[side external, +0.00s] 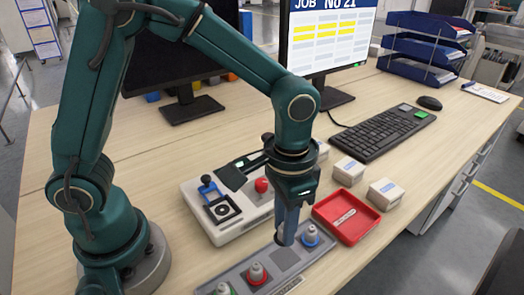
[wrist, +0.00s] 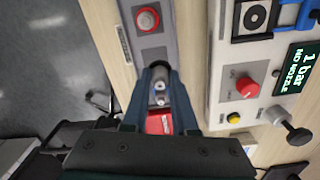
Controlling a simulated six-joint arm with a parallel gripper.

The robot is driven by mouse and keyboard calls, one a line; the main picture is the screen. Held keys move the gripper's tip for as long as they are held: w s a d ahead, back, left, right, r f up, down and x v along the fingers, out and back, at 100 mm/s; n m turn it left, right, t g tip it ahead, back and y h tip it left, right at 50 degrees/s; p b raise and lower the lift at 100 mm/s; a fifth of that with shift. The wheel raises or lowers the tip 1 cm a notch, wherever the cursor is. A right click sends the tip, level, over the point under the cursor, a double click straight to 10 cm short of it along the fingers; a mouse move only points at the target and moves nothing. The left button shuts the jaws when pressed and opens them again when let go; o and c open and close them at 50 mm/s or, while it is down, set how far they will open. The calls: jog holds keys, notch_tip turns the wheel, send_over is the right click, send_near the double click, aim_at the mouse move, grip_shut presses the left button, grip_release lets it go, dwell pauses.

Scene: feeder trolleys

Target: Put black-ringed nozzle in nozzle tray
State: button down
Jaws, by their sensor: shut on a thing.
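My gripper (side external: 287,238) points down over the grey nozzle rack (side external: 236,279) and is shut on a small grey nozzle. A dark, empty square place (side external: 285,259) on the rack lies just below and in front of the gripper. The red tray (side external: 346,218) with a white label lies to the right of the gripper and looks empty. Part of the tray (wrist: 160,123) also shows between the fingers in the wrist view.
A white control unit (side external: 225,208) is behind the rack. White boxes (side external: 384,194) stand beyond the tray.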

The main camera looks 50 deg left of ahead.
aim_at(285, 257)
jog(key=shift+d+f, duration=0.2)
jog(key=shift+d, duration=0.15)
jog(key=shift+d+f, duration=0.1)
jog(key=shift+f, duration=1.95)
jog(key=shift+f, duration=0.15)
jog(key=c, duration=0.7)
grip_release()
